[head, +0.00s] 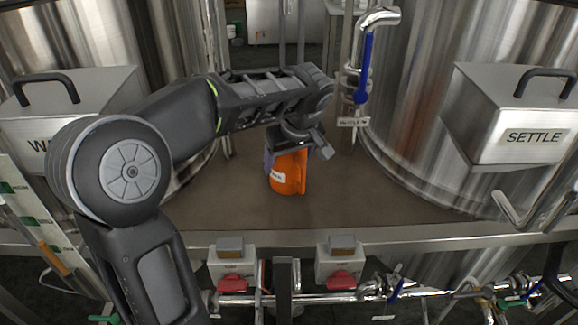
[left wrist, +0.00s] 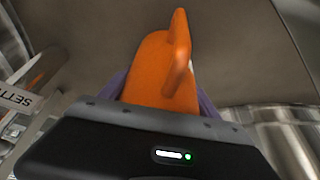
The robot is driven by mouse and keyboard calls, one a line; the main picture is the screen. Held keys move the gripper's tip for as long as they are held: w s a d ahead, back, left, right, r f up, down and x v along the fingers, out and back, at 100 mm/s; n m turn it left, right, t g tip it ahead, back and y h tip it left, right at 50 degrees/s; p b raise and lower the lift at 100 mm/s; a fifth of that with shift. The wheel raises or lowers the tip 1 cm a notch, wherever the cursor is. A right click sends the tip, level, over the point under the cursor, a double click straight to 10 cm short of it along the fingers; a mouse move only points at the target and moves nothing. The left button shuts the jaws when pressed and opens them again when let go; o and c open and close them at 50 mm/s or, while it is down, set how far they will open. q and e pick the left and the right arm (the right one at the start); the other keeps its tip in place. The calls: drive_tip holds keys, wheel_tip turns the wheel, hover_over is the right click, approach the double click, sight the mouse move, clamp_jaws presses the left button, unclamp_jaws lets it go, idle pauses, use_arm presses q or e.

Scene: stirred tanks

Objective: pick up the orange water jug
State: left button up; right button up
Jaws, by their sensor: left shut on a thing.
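The orange water jug (head: 289,174) stands on the brown platform between the two tanks in the head view, with a white label low on its side. My left gripper (head: 287,155) reaches down over it from the left and is shut on it, the fingers on either side of its body. The jug's top is hidden by the gripper in the head view. In the left wrist view the jug (left wrist: 158,72) shows its orange top and handle between the purplish fingers. I cannot tell whether its base touches the platform. My right gripper is not in view.
Large steel tanks stand left (head: 100,40) and right (head: 440,90), with a lidded box marked SETTLE (head: 520,140) on the right. A pipe with a blue valve handle (head: 363,70) stands behind the jug. Two red-switched boxes (head: 232,284) sit below the platform's front rail (head: 400,236).

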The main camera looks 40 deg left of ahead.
use_arm(q)
clamp_jaws()
idle(0.5)
drive_tip(key=shift+r, duration=0.15)
wheel_tip(320, 180, up, 10)
idle(0.5)
idle(0.4)
